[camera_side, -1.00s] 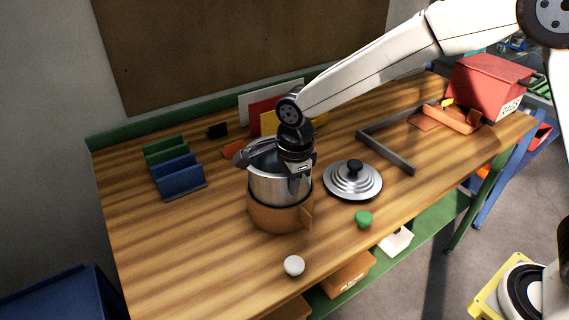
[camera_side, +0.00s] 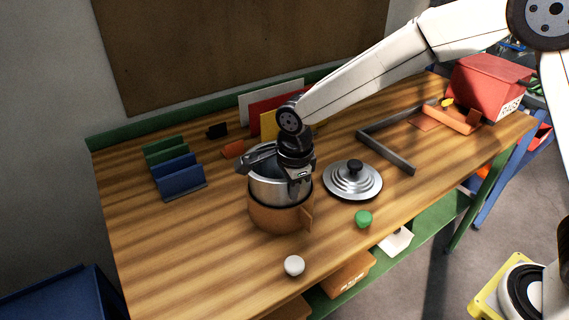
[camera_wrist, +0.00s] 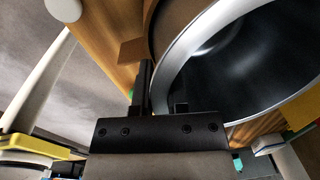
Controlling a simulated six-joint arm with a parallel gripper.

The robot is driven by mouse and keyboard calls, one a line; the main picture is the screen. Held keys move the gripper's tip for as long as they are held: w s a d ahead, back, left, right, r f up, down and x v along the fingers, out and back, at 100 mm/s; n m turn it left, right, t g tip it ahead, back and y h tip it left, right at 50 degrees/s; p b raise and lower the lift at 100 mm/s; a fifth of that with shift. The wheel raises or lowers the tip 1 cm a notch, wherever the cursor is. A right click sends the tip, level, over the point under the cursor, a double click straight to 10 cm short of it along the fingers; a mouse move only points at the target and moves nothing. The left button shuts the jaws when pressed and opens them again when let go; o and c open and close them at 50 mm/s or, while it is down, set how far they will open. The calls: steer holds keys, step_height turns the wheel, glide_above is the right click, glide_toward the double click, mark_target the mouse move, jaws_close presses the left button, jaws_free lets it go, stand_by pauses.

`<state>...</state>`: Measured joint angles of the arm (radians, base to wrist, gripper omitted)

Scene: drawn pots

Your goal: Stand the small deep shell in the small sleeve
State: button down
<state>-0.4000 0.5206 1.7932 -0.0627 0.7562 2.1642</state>
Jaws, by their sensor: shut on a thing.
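The deep shell (camera_side: 266,190) is a silver metal pot, upright, its lower part inside the orange-brown sleeve (camera_side: 274,217). The sleeve stands on the bench with its handle pointing right. My gripper (camera_side: 299,180) is shut on the right side of the shell's wall at the rim. In the wrist view the shell (camera_wrist: 250,60) fills the upper right, its rim running between the fingers of my gripper (camera_wrist: 163,95). A strip of the sleeve (camera_wrist: 175,22) shows outside the rim. The shell's bottom is hidden in the sleeve, so I cannot tell whether it touches the base.
A silver lid with black knob (camera_side: 353,180) lies right of the sleeve. A green knob (camera_side: 363,219) and a white knob (camera_side: 294,266) are near the front edge. A blue rack (camera_side: 179,177) stands left, a grey angle bar (camera_side: 388,152) right, and a red bin (camera_side: 488,85) far right.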

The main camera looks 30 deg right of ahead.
steer(key=shift+f, duration=0.5)
stand_by(0.3)
steer(key=c, duration=0.6)
jaws_free()
steer(key=shift+o, duration=0.2)
steer(key=shift+r, duration=0.1)
steer(key=shift+s+r, duration=0.15)
steer(key=shift+r, duration=1.8)
steer(key=shift+s+r, duration=0.15)
steer(key=shift+r, duration=1.75)
